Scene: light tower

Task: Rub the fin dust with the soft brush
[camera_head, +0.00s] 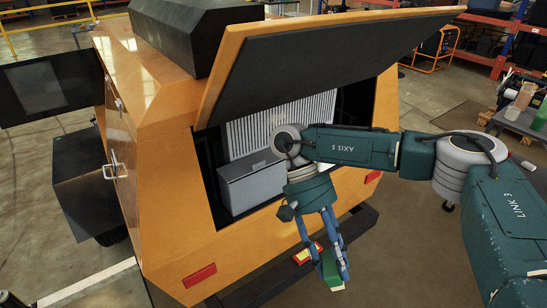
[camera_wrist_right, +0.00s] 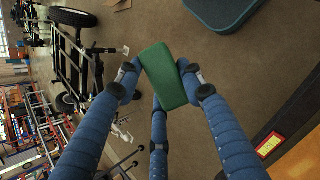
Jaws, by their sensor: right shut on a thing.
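My right gripper (camera_head: 327,258), with blue fingers, hangs pointing down in front of the orange light tower's open compartment. It is shut on the soft brush (camera_head: 331,270), a green block with a thin pale lower edge. In the right wrist view, the brush (camera_wrist_right: 168,78) sits tilted between the fingertips, showing a plain green face. The pale upright fins (camera_head: 290,116) stand inside the compartment, behind my right arm and well apart from the brush. I cannot make out the dust on them. My left gripper is not in view.
The raised orange lid (camera_head: 318,52) overhangs the compartment. A grey box (camera_head: 251,182) stands before the fins at the left.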

